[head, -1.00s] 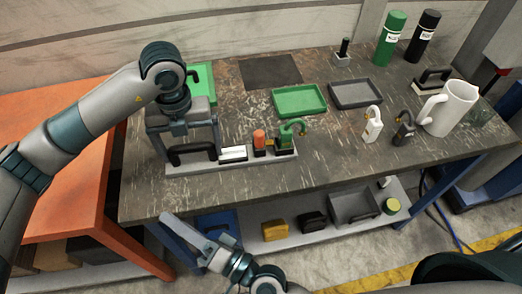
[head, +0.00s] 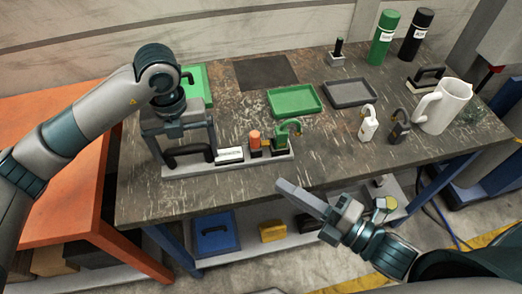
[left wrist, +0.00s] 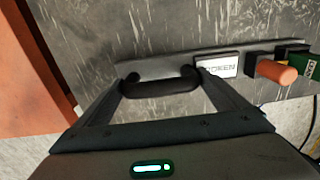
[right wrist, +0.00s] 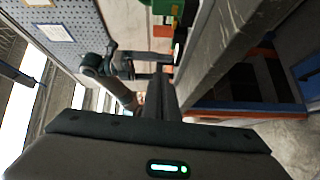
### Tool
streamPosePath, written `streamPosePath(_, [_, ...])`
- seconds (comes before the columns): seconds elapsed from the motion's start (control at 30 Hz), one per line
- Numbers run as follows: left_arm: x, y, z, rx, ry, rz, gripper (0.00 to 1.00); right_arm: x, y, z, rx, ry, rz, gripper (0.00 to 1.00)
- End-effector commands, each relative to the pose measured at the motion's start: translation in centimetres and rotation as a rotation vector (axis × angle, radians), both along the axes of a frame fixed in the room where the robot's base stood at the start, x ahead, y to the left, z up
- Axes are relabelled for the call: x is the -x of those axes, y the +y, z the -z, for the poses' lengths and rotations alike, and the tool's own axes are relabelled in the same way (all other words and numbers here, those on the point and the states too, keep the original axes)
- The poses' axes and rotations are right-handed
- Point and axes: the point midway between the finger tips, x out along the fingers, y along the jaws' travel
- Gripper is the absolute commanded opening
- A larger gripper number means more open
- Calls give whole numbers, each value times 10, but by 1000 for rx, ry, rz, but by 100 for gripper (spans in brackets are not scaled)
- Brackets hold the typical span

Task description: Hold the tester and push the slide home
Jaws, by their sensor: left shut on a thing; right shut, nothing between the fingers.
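The tester looks like a long grey base plate (head: 225,165) near the table's front left edge. It carries a black handle (head: 188,155), a white lettered label (head: 229,155), an orange knob on a dark block (head: 255,140) and a green part with a curved top (head: 282,136). My left gripper (head: 184,148) is shut on the black handle; the left wrist view shows the handle (left wrist: 160,86) between its fingers. Which part is the slide I cannot tell. My right gripper (head: 281,187) is shut and empty, in front of the table edge and apart from the tester.
A green tray (head: 296,113) and a grey tray (head: 350,104) lie behind the tester. A white padlock (head: 368,124), a black padlock (head: 400,130) and a white jug (head: 443,110) stand to the right. The front middle of the table (head: 330,165) is clear.

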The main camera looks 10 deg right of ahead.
Motion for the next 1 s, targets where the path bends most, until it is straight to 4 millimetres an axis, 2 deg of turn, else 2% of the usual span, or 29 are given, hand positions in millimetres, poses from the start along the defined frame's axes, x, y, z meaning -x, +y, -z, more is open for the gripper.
streamPosePath(0.13, [0, -1, -1, 2, -2, 0, 30, 1, -5, -4, 68, -53, 0, 0])
streamPosePath(0.57, [0, -1, -1, 2, -2, 0, 30, -1, -4, -4, 68, -55, 0, 0])
streamPosePath(1.0, [0, -1, -1, 2, -2, 1, 30, -23, 14, -5, 66, -58, 0, 0])
